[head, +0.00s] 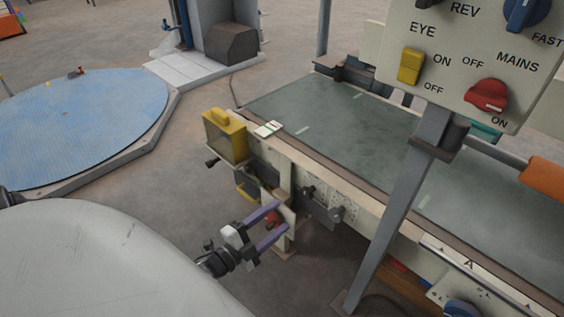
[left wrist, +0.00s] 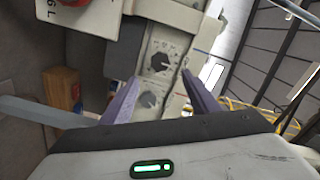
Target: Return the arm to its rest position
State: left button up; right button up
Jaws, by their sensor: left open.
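My left gripper (head: 281,217), with two purple fingers, is in the lower middle of the head view. It is open, with its fingers apart and pointing up and right toward the near end of the conveyor frame. A red knob (head: 271,216) shows between the fingers. In the left wrist view the open fingers (left wrist: 161,82) point at a pale panel with a dark dial (left wrist: 160,62) and a grey dial (left wrist: 149,99). I see nothing held between the fingers, and I cannot tell whether they touch the panel. My right gripper is in neither view.
The conveyor with a green belt (head: 345,125) runs across the right. A yellow box (head: 224,136) sits at its near corner. A control panel (head: 459,62) on a grey post (head: 395,215) stands at right. A round blue platform (head: 75,125) lies left, with bare floor between.

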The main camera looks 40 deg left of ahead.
pick_arm(q)
jog(key=shift+d, duration=0.1)
dwell(0.5)
jog(key=s+d+n+g+y, duration=0.2)
jog(key=s+d+n+g, duration=0.3)
jog(key=d+n+g, duration=0.3)
jog(key=s+d+r+n+g, duration=0.2)
jog(key=s+d+r+g, duration=0.15)
jog(key=s, duration=0.45)
jog(key=s+d+r+n+g, duration=0.2)
jog(key=s+d+r+g, duration=0.15)
jog(key=s, duration=0.45)
jog(key=w+d+f+t+h, duration=0.3)
jog(key=w+d+t+h, duration=0.15)
jog(key=w+d, duration=0.35)
notch_tip(320, 180, up, 12)
jog(key=s+a+t+y+p, duration=0.1)
jog(key=s+a+p, duration=0.1)
jog(key=p, duration=1.8)
jog(key=shift+s+a, duration=0.3)
jog(key=shift+s, duration=0.1)
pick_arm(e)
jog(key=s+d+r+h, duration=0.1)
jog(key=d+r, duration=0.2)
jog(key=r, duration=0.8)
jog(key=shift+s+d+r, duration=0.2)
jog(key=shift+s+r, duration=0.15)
